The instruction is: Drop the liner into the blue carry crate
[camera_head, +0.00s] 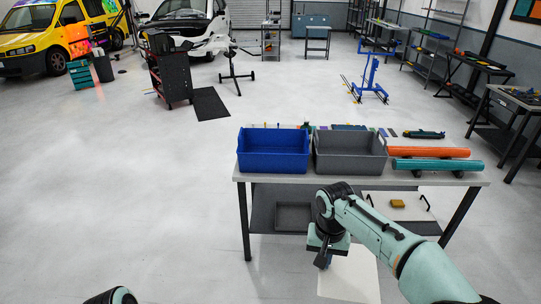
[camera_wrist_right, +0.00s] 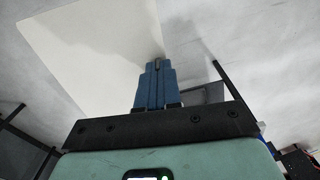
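The liner (camera_head: 352,278) is a pale, flat sheet hanging in front of the table, below my right gripper (camera_head: 322,262). In the right wrist view the liner (camera_wrist_right: 90,38) spreads up and left from the blue fingertips (camera_wrist_right: 157,63), which are closed together at its edge. The blue carry crate (camera_head: 273,160) stands upright on the left end of the table, and its visible inside looks empty. My right gripper is in front of the table, lower than the crate and to its right. Only a rounded part of my left arm shows at the bottom edge; its gripper is out of view.
A grey crate (camera_head: 349,164) stands beside the blue one on the table (camera_head: 440,178). Orange (camera_head: 430,152) and teal (camera_head: 438,165) rolls lie to the right. A lower shelf holds a dark tray (camera_head: 292,218) and a yellow block (camera_head: 397,203). Floor left of the table is clear.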

